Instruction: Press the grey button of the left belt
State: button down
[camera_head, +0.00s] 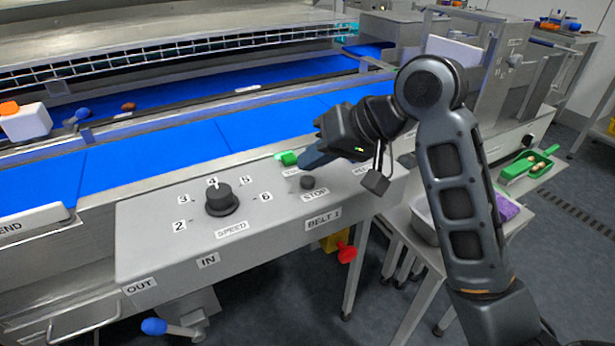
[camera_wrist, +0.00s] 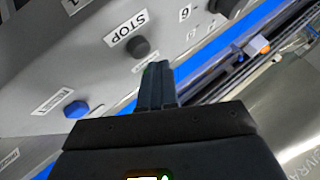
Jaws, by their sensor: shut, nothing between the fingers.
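The grey button (camera_head: 307,183) is a small dark round one above the STOP label on the grey panel marked BELT 1 (camera_head: 323,219). It also shows in the wrist view (camera_wrist: 138,46), up and left of my fingertips. My gripper (camera_head: 308,162) is shut and empty, just behind the grey button in the head view and apart from it in both views. A green button (camera_head: 288,158) lies just left of the fingers; in the wrist view they mostly hide it. I cannot tell whether the fingers touch it.
A black speed knob (camera_head: 221,199) stands left on the panel. A blue button (camera_wrist: 76,109) shows in the wrist view. The blue belt (camera_head: 170,145) runs behind.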

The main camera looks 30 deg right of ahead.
aim_at(313, 180)
jog(key=shift+f, duration=0.15)
jog(key=shift+f, duration=0.3)
jog(key=shift+f, duration=0.45)
dwell(0.8)
jog(key=shift+r, duration=0.1)
jog(key=shift+r+p, duration=0.8)
jog(key=shift+p, duration=0.35)
jog(key=shift+r, duration=0.1)
notch_tip(313, 180, up, 5)
jog(key=p, duration=0.5)
jog(key=shift+p, duration=0.3)
